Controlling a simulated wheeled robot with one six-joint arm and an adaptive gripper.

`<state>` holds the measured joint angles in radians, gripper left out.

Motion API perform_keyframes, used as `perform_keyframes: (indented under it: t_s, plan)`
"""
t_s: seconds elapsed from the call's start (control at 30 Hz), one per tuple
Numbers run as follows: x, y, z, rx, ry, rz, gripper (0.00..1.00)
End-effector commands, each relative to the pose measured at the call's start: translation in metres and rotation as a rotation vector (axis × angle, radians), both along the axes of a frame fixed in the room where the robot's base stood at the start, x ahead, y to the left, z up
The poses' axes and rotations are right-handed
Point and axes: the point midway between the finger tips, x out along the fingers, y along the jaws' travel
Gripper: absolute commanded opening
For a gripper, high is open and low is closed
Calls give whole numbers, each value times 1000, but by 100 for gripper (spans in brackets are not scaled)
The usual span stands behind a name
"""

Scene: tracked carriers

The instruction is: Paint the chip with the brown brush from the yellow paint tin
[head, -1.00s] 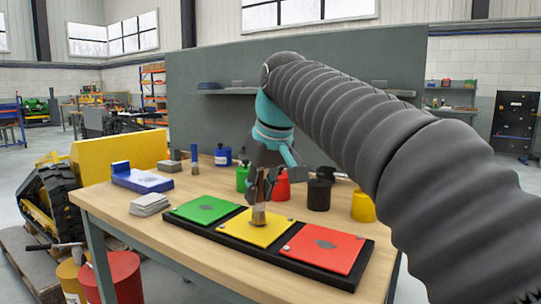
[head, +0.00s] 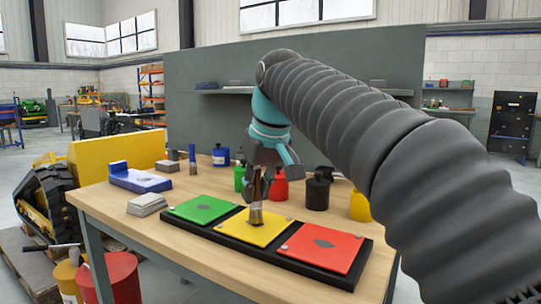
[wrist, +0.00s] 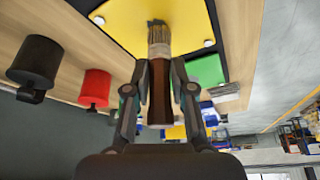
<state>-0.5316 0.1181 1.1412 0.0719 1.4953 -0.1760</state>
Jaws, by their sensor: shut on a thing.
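My gripper (head: 262,182) is shut on the brown brush (head: 257,198) and holds it upright, bristles down, over the yellow panel (head: 270,236). In the wrist view, the brush's brown handle (wrist: 159,88) is between the fingers (wrist: 158,95), and its pale bristles (wrist: 159,36) end at a dark patch on the panel. The bristles appear at or very near the panel surface; contact is not certain. The brush mostly covers the dark patch, so how far the chip is painted cannot be told. The yellow paint tin (head: 360,207) stands at the back right, partly hidden by my arm.
A green panel (head: 203,209) and a red panel (head: 335,250) flank the yellow one on a black tray (head: 290,262). Red (head: 279,189), black (head: 318,194) and blue (head: 221,156) tins stand behind. A blue-bristled brush (head: 193,162) stands at the left.

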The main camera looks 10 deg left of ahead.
Motion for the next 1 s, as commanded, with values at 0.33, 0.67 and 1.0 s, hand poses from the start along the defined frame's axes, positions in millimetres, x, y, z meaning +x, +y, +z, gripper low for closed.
perform_keyframes:
  t_s: [0.33, 0.67, 1.0]
  plan:
    - [-5, -24, -1, 0, -1, 7, 0]
    - [-4, -25, 37, 0, 0, 3, 0]
    - [-1, -28, 61, 1, -1, -2, 0]
